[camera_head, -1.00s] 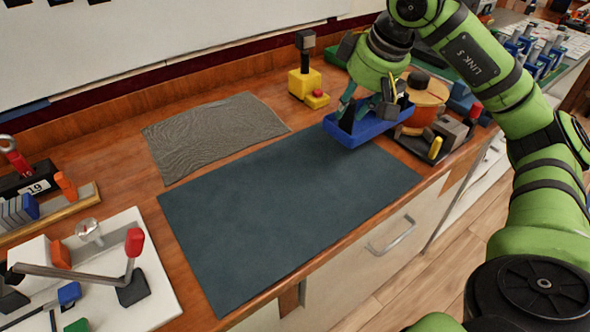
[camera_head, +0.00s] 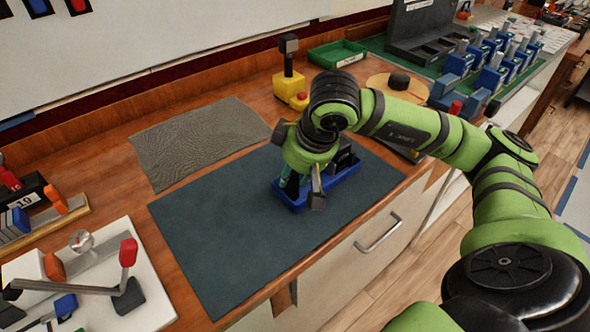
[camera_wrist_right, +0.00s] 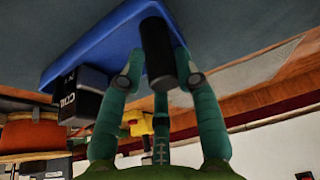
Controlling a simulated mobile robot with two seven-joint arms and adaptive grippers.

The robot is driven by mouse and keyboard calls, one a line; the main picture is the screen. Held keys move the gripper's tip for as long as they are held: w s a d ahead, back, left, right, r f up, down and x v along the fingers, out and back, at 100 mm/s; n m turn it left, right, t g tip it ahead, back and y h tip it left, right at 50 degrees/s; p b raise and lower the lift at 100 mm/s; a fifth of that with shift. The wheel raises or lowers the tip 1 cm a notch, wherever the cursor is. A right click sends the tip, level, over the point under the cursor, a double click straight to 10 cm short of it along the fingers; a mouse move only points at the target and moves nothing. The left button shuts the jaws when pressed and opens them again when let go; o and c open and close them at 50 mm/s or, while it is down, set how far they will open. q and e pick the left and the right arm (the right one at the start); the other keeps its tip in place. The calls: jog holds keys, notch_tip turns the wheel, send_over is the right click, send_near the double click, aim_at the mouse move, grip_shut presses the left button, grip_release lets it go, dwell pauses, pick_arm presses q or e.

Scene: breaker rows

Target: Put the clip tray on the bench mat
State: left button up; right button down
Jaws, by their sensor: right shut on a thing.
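The clip tray is a blue tray (camera_head: 342,177) with a black box on it; it also shows in the right wrist view (camera_wrist_right: 100,42). It is over the right part of the dark blue-green bench mat (camera_head: 225,225). Whether its underside touches the mat or hangs just above it, I cannot tell. My right gripper (camera_head: 302,188) points down at the tray's left part, its wrist hiding some of it. In the right wrist view its green fingers (camera_wrist_right: 160,75) are shut around the tray's black upright post (camera_wrist_right: 158,50). My left gripper is not in view.
A grey textured mat (camera_head: 200,140) lies behind the bench mat. A yellow block with a black-topped post (camera_head: 290,85) and a green bin (camera_head: 338,54) stand at the back. A white board with a red-handled lever (camera_head: 128,255) is at front left. The mat's left part is clear.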

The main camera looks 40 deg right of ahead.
jog(key=c, duration=0.9)
grip_release()
jog(key=v, duration=1.2)
